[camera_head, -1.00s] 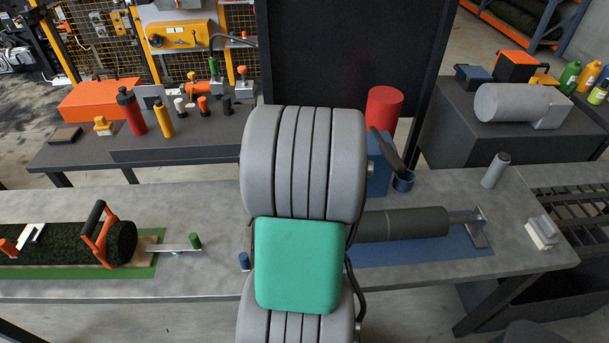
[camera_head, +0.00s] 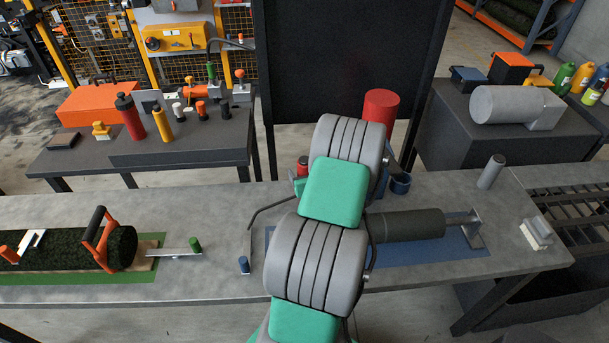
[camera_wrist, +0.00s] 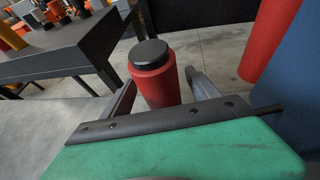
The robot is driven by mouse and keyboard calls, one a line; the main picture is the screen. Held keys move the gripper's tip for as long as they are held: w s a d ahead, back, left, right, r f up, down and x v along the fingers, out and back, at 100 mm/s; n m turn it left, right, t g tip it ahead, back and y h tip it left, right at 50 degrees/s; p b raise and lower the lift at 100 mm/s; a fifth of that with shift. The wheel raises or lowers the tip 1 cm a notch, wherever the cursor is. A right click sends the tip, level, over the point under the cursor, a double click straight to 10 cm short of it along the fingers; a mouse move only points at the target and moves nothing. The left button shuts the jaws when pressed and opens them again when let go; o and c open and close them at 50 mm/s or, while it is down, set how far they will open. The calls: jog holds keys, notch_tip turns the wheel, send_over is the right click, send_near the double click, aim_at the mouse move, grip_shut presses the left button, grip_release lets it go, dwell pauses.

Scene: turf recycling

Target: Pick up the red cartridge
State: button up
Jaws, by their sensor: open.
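A red cartridge (camera_wrist: 153,84) with a black cap stands upright between the fingers of my gripper (camera_wrist: 160,86) in the wrist view. The fingers are open, one on each side of it, with a gap visible at least on the right. Its lower end is hidden behind the gripper's dark bar. In the head view, the top of the red cartridge (camera_head: 303,164) shows just left of my arm, by a green part of my gripper (camera_head: 299,185). My arm hides most of the gripper there.
A large red cylinder (camera_head: 381,108) stands close behind my arm, and in the wrist view it is at the right (camera_wrist: 271,38). A dark roller (camera_head: 408,225) lies on a blue mat to the right. Another red bottle (camera_head: 131,118) stands on the back table. A turf roll (camera_head: 120,247) lies left.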

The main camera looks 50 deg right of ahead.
jog(key=shift+s, duration=0.1)
jog(key=shift+c, duration=0.2)
grip_shut()
dwell(0.5)
